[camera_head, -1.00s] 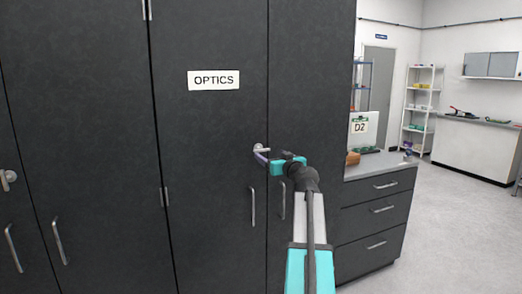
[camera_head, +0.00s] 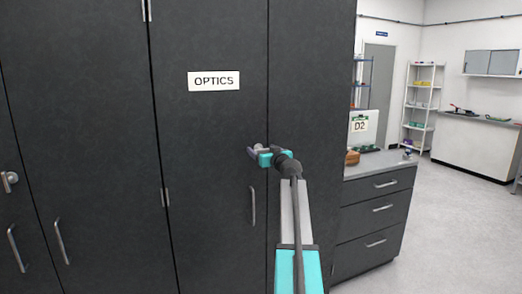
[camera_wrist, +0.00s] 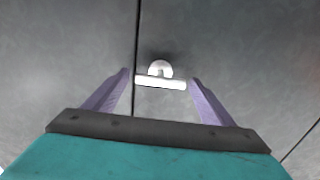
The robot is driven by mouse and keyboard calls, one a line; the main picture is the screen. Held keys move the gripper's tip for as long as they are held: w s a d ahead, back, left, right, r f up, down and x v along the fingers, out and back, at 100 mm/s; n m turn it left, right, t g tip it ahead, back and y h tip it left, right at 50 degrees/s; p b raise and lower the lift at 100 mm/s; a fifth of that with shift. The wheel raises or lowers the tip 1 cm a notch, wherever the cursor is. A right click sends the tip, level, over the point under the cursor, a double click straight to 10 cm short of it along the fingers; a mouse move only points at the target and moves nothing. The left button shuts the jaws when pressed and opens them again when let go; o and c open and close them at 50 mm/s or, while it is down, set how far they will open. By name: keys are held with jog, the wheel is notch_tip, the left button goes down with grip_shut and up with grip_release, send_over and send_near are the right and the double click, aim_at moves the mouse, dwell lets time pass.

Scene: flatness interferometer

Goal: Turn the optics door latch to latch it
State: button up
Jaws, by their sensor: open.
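The optics door latch shows in the wrist view as a pale round hub with a light bar-shaped lever (camera_wrist: 160,82) lying level across the picture, beside the dark door seam. My gripper (camera_wrist: 159,76) is open, with one purple finger on each side of the lever and a visible gap to each. In the head view my gripper (camera_head: 252,151) is at the latch and largely hides it. The optics door (camera_head: 208,130) is dark grey, carries a white OPTICS label (camera_head: 214,81) and looks closed.
A vertical pull handle (camera_head: 252,205) is below the latch. Another latch (camera_head: 10,179) and more handles are on the doors at left. A drawer unit (camera_head: 378,210) stands to the right of the cabinet, with open floor beyond it.

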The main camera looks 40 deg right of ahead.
jog(key=shift+w+d, duration=0.15)
jog(key=shift+w, duration=0.2)
jog(key=shift+c, duration=0.4)
